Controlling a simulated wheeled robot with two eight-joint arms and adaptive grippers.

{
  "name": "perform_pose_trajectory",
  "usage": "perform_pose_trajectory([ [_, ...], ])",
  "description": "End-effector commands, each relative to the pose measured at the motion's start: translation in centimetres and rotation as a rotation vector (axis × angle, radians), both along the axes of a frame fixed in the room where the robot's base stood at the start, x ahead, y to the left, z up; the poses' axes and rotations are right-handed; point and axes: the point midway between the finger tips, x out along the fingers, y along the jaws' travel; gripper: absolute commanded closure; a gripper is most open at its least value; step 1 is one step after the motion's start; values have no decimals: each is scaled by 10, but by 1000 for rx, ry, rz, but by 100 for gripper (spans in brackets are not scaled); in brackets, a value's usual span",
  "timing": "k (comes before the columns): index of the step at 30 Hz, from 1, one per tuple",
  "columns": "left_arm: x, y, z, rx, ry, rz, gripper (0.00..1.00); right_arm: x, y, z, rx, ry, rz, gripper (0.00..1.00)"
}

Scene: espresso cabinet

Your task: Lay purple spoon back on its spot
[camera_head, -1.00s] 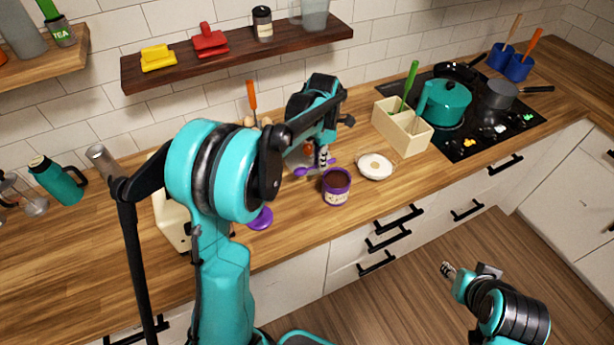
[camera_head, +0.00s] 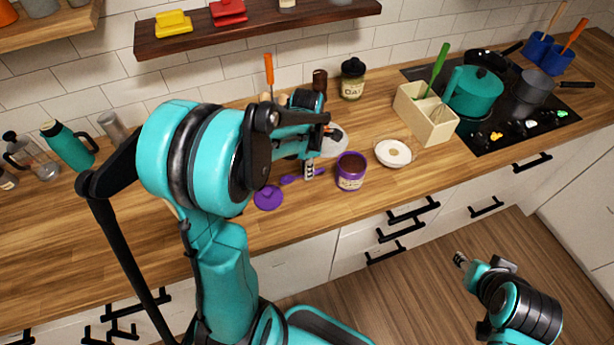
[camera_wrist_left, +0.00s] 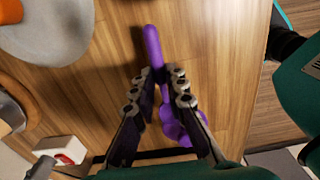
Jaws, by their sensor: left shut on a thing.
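My left gripper (camera_head: 309,174) is shut on the purple spoon (camera_head: 291,179), low over the wooden counter. In the left wrist view the spoon's handle (camera_wrist_left: 152,48) points away from the gripper (camera_wrist_left: 160,92), and part of the purple shape lies behind a finger. I cannot tell whether the spoon touches the counter. The open jar (camera_head: 351,172) with a purple band and brown contents stands just right of the gripper.
A white dish (camera_head: 392,153) and a cream utensil box (camera_head: 432,116) stand right of the jar. A dark-lidded jar (camera_head: 353,79) stands at the back, near the wall. Teal pot (camera_head: 473,91) on the stove. Counter between lid and front edge is clear.

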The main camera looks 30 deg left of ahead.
Motion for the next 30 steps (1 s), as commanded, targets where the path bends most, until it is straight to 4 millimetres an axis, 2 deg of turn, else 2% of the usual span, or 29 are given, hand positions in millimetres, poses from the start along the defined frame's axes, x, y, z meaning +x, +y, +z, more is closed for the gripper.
perform_pose_trajectory([
  [3,0,0,-22,0,0,0,100,0,0,-9,0,0,0,60],
  [6,0,0,-33,0,0,0,100,0,0,-13,0,0,0,60],
  [17,1,0,-36,0,0,-1,100,0,0,-15,0,0,0,60],
  [18,1,0,-36,0,0,-1,82,0,0,-15,0,0,0,60],
  [20,1,0,-35,0,0,-1,66,0,0,-15,0,0,0,60],
  [30,1,0,-33,0,0,0,66,0,0,-13,0,0,0,60],
])
